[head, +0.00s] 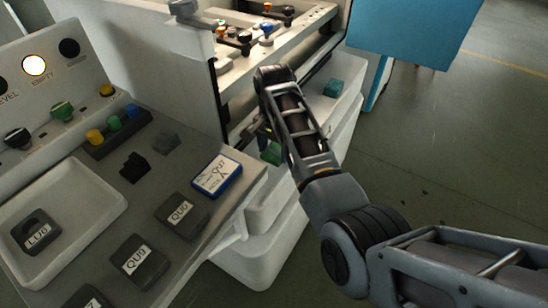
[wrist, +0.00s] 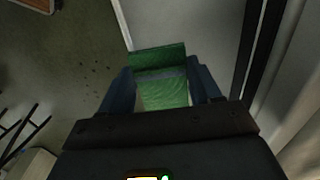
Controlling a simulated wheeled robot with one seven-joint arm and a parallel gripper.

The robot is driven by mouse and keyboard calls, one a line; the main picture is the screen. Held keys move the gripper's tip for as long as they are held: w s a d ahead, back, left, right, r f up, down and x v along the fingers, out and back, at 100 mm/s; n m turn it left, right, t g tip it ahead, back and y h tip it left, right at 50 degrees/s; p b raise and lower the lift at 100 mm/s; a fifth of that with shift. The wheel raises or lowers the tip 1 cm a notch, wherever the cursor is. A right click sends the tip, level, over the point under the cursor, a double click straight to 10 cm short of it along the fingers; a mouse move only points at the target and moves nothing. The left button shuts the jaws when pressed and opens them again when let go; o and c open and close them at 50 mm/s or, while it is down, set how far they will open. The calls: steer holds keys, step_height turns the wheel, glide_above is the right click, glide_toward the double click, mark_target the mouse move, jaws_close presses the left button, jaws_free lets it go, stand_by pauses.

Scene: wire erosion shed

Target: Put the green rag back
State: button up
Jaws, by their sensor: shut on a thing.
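The green rag (wrist: 160,88) is folded and sits between the two dark fingers of my gripper (wrist: 163,84) in the wrist view. My gripper is shut on it. In the head view a small part of the green rag (head: 271,153) shows beside my arm, over the white ledge at the side of the machine. My arm hides most of the gripper there. I cannot tell in these views whether the rag touches anything below it.
A small teal block-like thing (head: 333,88) lies on the white ledge beyond my arm. A sloped control panel at left carries a white tray (head: 97,177), labelled blocks and a blue-edged block (head: 217,176). The floor at right is clear.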

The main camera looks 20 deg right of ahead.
mark_target(273, 152)
steer(key=shift+a+f, duration=0.1)
steer(key=shift+f, duration=1.9)
steer(key=shift+f, duration=0.2)
steer(key=o, duration=0.9)
steer(key=shift+o, duration=0.2)
step_height(273, 152, up, 12)
steer(key=shift+r, duration=0.2)
